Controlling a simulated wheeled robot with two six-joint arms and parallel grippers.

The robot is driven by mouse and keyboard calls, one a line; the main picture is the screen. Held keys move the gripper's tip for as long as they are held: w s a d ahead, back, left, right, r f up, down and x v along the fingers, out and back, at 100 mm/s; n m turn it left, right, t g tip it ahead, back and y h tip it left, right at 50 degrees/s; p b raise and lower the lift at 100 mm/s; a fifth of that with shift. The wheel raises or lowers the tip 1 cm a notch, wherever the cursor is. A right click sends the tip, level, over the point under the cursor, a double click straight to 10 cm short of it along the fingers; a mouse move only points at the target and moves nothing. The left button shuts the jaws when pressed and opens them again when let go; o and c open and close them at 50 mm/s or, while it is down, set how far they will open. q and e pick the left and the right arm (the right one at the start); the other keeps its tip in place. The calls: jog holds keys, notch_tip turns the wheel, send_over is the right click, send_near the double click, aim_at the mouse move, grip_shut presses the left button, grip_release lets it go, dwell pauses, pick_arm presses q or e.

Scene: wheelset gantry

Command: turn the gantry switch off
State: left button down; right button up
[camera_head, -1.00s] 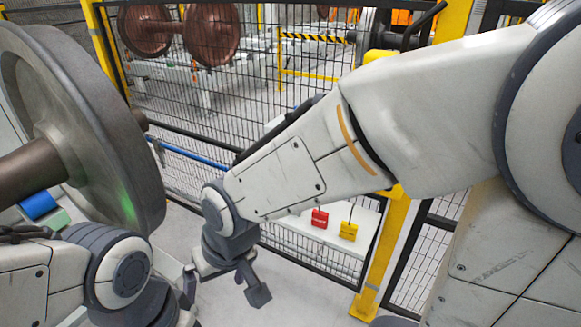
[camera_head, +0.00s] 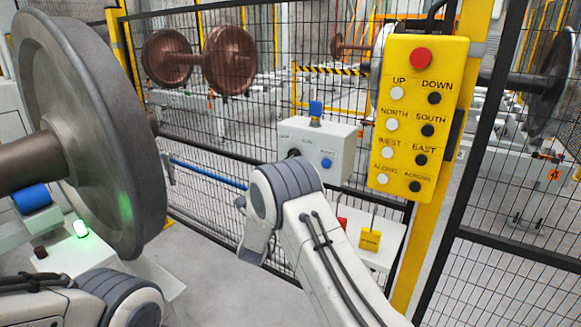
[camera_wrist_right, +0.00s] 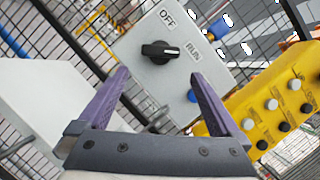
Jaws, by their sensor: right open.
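The gantry switch is a black rotary knob (camera_wrist_right: 160,52) on a grey-white box (camera_wrist_right: 148,82) in the right wrist view. The box face is marked OFF and RUN; the knob's white mark points toward RUN. In the head view the box (camera_head: 338,135) is on the mesh fence, and the knob (camera_head: 293,153) shows just above my right arm. My right gripper (camera_wrist_right: 160,82) is open and empty, its two purple fingers spread below the knob in the wrist view. Whether they touch the box is unclear. My left gripper is out of view; only its arm shows lower left.
A yellow button panel (camera_head: 408,150) with a red button stands right of the box on a yellow post. A blue button (camera_head: 326,163) sits on the box. A large steel wheel (camera_head: 85,130) fills the left. Mesh fence lies behind.

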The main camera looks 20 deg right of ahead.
jog(key=p+x, duration=0.2)
jog(key=x, duration=0.8)
jog(key=shift+s, duration=0.1)
jog(key=c, duration=1.1)
